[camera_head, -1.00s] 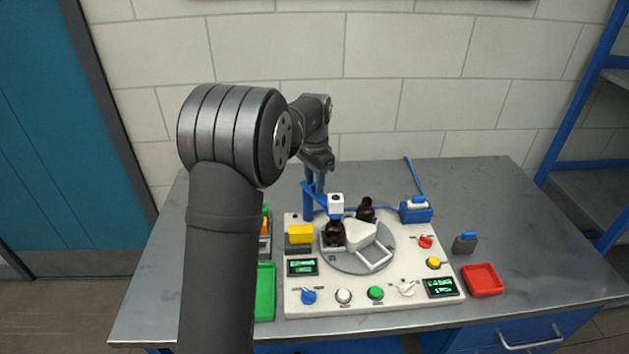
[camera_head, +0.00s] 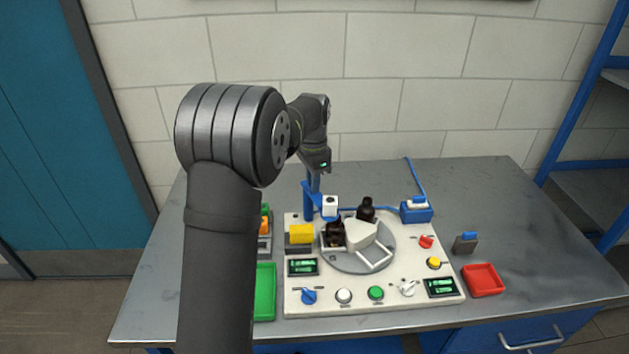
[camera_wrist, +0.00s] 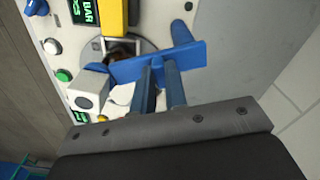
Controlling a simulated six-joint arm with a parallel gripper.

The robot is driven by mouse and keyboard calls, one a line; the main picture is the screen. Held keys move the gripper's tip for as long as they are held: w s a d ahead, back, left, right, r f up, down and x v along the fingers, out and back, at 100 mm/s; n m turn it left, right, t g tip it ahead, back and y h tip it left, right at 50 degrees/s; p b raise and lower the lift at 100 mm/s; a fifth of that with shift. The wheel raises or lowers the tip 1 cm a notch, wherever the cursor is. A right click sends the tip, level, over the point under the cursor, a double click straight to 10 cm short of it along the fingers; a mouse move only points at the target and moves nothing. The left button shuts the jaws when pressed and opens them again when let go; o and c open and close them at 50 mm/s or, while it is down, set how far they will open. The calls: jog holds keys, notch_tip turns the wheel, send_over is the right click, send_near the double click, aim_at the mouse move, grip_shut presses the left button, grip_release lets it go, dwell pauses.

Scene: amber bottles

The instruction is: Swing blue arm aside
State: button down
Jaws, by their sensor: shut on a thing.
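The blue arm (camera_head: 319,200) reaches out from a blue post at the back left of the cream panel and carries a white block (camera_head: 330,205). In the wrist view the blue arm (camera_wrist: 190,57) crosses below my fingers, with the white block (camera_wrist: 88,89) at its left end. My gripper (camera_wrist: 160,75) is shut on the blue arm; in the head view it hangs above the post and its fingertips are hard to make out. A dark amber bottle (camera_head: 335,235) stands just below the white block, partly covered by it.
A grey turntable (camera_head: 357,262) with a white holder and another amber bottle (camera_head: 367,209) lies beside the arm. A yellow block (camera_head: 300,234) is close on the left. A blue-and-white unit (camera_head: 416,212) stands at the right. Knobs and buttons line the panel's front.

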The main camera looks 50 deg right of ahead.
jog(key=shift+w+a+m, duration=0.3)
jog(key=shift+w+m, duration=0.05)
jog(key=shift+m, duration=1.2)
jog(key=shift+w+a+m, duration=0.35)
jog(key=shift+w+m, duration=0.05)
jog(key=shift+m, duration=1.2)
jog(key=shift+w+a+m, duration=0.3)
jog(key=shift+w+m, duration=0.05)
jog(key=shift+m, duration=1.2)
jog(key=c, duration=1.4)
grip_release()
jog(key=shift+c, duration=0.2)
notch_tip(320, 180, up, 17)
jog(key=shift+r, duration=0.2)
notch_tip(320, 180, down, 17)
jog(key=shift+f, duration=0.2)
